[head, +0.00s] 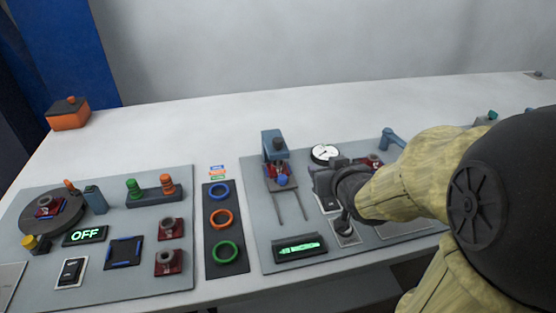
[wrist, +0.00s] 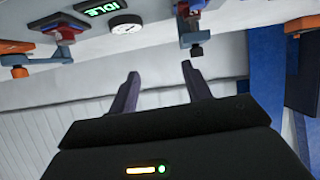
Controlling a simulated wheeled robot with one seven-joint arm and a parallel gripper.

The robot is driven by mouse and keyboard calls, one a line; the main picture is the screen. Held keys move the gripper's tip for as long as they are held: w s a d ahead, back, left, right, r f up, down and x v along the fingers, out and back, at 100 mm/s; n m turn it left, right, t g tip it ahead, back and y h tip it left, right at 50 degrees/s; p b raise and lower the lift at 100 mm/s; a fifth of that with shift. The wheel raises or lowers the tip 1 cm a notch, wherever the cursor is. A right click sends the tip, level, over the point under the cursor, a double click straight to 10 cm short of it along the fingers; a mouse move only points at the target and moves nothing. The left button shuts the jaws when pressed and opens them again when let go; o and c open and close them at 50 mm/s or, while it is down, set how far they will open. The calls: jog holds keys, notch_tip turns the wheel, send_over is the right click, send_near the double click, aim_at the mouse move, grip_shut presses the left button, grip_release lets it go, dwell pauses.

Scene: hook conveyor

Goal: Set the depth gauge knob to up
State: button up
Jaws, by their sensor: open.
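Which of these is the depth gauge is not labelled. In the wrist view, which is upside down, the dark knob (wrist: 196,50) and the white dial (wrist: 126,28) show beyond the fingers. My gripper (wrist: 160,70) is open with nothing between its fingers. In the head view my gripper (head: 325,180) is right of the stand, apart from the knob, and hides part of the panel.
Blue, orange and green rings (head: 222,218) lie on a dark strip to the left. A green-lit display (head: 300,249) and a toggle switch (head: 345,228) are at the panel front. A blue handle (head: 392,139) stands behind my arm. The table behind the panels is mostly clear.

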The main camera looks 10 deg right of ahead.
jog(key=a+n+t+y+b, duration=0.1)
jog(key=b, duration=0.2)
jog(key=a+f+n+t+y+b, duration=0.1)
jog(key=y+b, duration=0.1)
jog(key=b, duration=0.1)
jog(key=a+f+t+y+b, duration=0.1)
jog(key=t+y+b, duration=0.1)
jog(key=b, duration=0.2)
jog(key=shift+s+f+n, duration=0.1)
jog(key=shift+f+n, duration=0.15)
jog(key=shift+n, duration=0.15)
jog(key=shift+r, duration=0.1)
jog(key=p, duration=0.7)
send_near(281, 143)
jog(key=x, duration=1.1)
jog(key=shift+w+a, duration=0.15)
jog(key=shift+w, duration=0.1)
